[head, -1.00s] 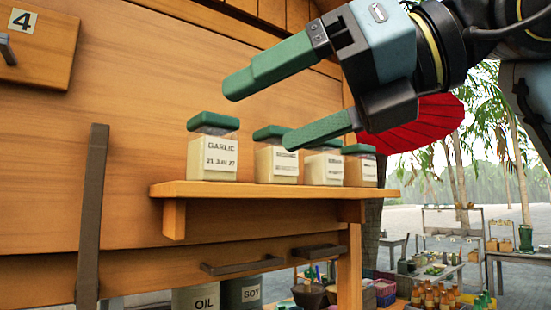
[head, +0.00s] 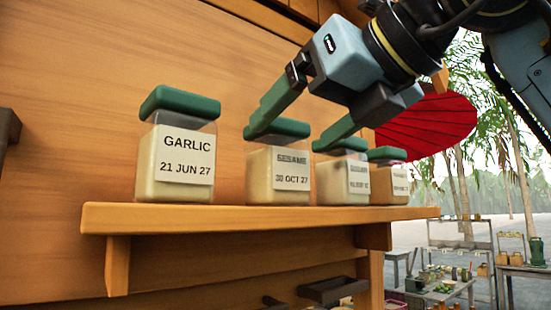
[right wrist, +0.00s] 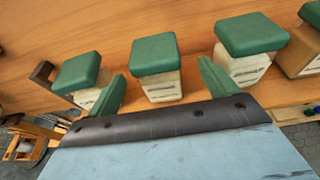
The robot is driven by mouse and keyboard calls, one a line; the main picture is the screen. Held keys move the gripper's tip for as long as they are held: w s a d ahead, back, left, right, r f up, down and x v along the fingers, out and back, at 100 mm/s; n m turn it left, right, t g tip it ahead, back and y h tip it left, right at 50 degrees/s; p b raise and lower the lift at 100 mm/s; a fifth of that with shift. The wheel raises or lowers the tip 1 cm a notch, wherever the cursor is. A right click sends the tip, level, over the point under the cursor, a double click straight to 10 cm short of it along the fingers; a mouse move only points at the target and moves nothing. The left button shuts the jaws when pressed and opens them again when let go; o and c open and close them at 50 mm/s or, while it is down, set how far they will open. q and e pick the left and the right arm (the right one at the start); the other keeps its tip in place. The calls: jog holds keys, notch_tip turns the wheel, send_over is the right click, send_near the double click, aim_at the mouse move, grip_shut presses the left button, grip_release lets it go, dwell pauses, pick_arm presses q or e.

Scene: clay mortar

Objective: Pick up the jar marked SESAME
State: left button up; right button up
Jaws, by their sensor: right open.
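The SESAME jar (head: 280,175) is squarish, with a green lid, pale contents and a white label reading SESAME, 30 OCT 27. It stands upright on the wooden shelf, second from left in the head view; it also shows in the right wrist view (right wrist: 158,85). My right gripper (head: 284,140) is open and empty. Its green fingers point toward the jar, one tip in front of the lid's left part, the other to its right. In the right wrist view, the jar appears between and beyond the fingertips (right wrist: 161,72). My left gripper is not in view.
The GARLIC jar (head: 176,160) stands left of SESAME. A third jar (head: 343,180) and a fourth (head: 389,183) stand to its right, with small gaps between. The wooden shelf (head: 200,220) has a wooden wall (head: 80,70) behind it. A red parasol (head: 430,125) is behind, right.

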aim_at(277, 142)
jog(key=shift+p+x, duration=0.55)
jog(key=shift+x, duration=0.45)
jog(key=p+x, duration=0.1)
jog(key=x, duration=0.2)
jog(key=shift+s+a+r, duration=0.15)
jog(key=shift+w+a, duration=0.2)
jog(key=shift+w, duration=0.1)
jog(key=shift+f, duration=0.2)
jog(key=c, duration=1.2)
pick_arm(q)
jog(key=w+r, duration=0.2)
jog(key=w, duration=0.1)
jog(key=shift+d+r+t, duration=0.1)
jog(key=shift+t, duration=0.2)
pick_arm(e)
jog(key=shift+c, duration=0.4)
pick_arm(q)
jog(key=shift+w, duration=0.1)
pick_arm(e)
jog(key=shift+r, duration=0.15)
